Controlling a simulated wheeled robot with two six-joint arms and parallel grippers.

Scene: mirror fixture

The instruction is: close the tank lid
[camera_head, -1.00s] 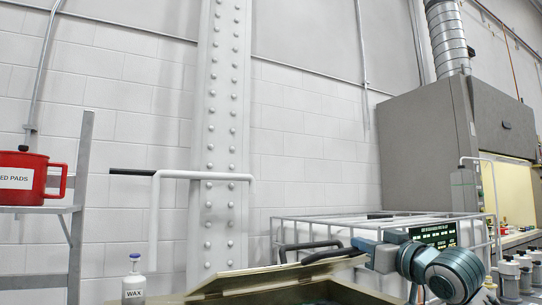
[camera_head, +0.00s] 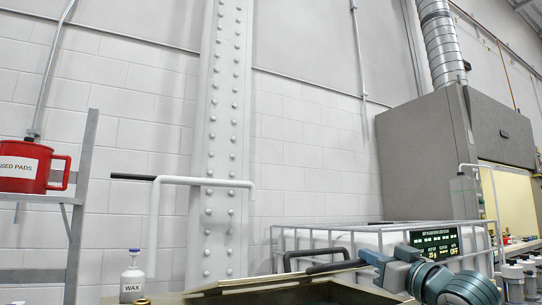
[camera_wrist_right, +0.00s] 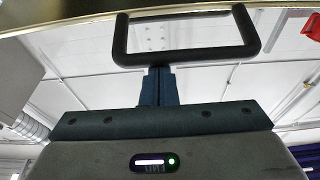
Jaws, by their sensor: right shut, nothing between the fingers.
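The tank lid (camera_head: 270,287) is a tan panel at the bottom of the head view, raised at a slant over the tank. The tank's opening is mostly cut off by the picture's lower edge. A black loop handle (camera_head: 300,254) stands on the lid. My right gripper (camera_head: 366,256) comes in from the right, with its tips close to the handle. In the right wrist view the blue fingers (camera_wrist_right: 157,80) are shut with nothing between them. Their tips lie at the handle's near bar (camera_wrist_right: 190,58); whether they touch it is unclear. My left gripper is not in view.
A white bottle marked WAX (camera_head: 133,275) stands left of the lid. A red mug (camera_head: 32,168) sits on a metal shelf at far left. A white caged container (camera_head: 330,238) with a display (camera_head: 437,241) stands behind my right arm. A grey hood (camera_head: 425,150) is at right.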

